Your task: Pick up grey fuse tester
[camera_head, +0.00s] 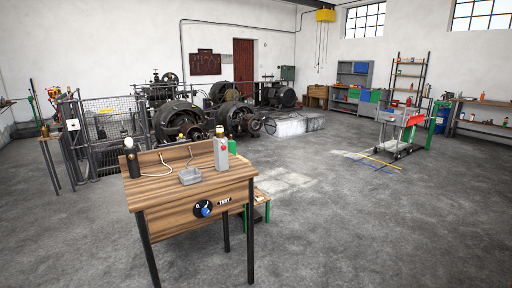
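A wooden bench (165,196) with dark legs stands in the near middle. On its right rear part stands an upright grey device (221,154) with a brass-coloured top and a small red mark; it looks like the grey fuse tester, but I cannot read any label on it. A low grey tray-like box (190,176) lies on the bench top to its left, with a pale cable running by it. Neither of my grippers shows in this view.
A black cylinder (132,166) with a white round top stands at the bench's left rear corner. The bench front has a dial (204,209) with a blue knob. Dark machines (180,118) stand behind. A trolley (402,135) is at right. Floor around the bench is mostly clear.

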